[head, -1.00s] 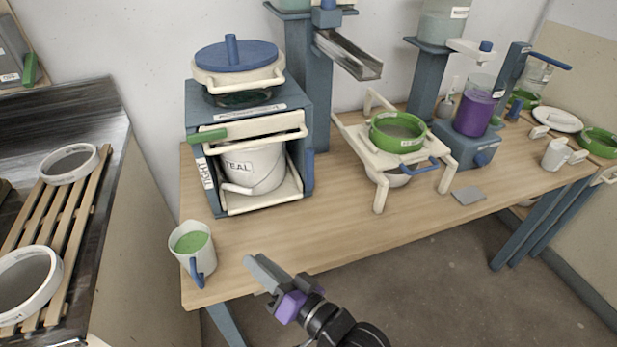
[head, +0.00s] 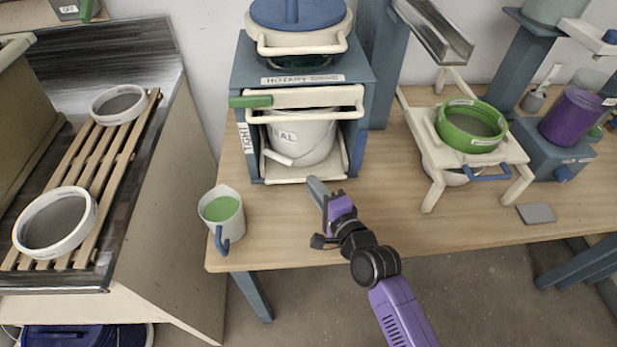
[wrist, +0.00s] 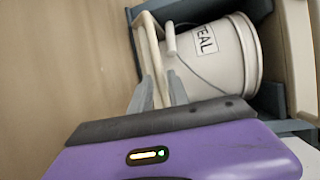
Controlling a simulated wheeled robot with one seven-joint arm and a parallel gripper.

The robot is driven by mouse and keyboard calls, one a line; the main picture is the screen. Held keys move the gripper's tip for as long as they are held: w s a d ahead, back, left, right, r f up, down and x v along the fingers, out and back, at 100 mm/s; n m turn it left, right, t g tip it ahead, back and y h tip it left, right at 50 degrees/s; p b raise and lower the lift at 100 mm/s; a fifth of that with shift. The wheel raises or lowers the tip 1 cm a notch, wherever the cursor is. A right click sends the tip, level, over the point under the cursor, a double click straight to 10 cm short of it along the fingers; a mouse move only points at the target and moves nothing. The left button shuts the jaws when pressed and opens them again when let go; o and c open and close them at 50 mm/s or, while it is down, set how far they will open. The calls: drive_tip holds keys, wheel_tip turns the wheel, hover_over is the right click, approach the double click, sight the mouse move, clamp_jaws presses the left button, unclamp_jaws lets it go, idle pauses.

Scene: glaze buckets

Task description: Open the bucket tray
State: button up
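The bucket tray (head: 335,168) is a cream tray at the bottom of the blue rotary sieve stand (head: 242,150). A white bucket marked TEAL (head: 313,143) stands on it, inside the stand. My gripper (head: 318,187) is low at the tray's front, right of its middle. In the wrist view, my gripper's fingers (wrist: 160,92) are apart, with the tray's cream front bar (wrist: 152,55) reaching down between them. I cannot see firm contact on both sides. The bucket also shows in the wrist view (wrist: 222,65).
A green-filled jug (head: 222,212) stands at the table's left front. A cream bar with a green grip (head: 250,101) crosses the stand above the bucket. A cream frame with a green sieve (head: 470,127) stands to the right. The tabletop (head: 390,200) right of my gripper is clear.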

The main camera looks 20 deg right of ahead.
drive_tip(key=shift+w+a+f, duration=0.15)
drive_tip(key=shift+w+f, duration=0.05)
drive_tip(key=shift+w, duration=0.9)
drive_tip(key=shift+w+a+f, duration=0.1)
drive_tip(key=shift+w+f, duration=0.1)
drive_tip(key=shift+w, duration=0.85)
clamp_jaws()
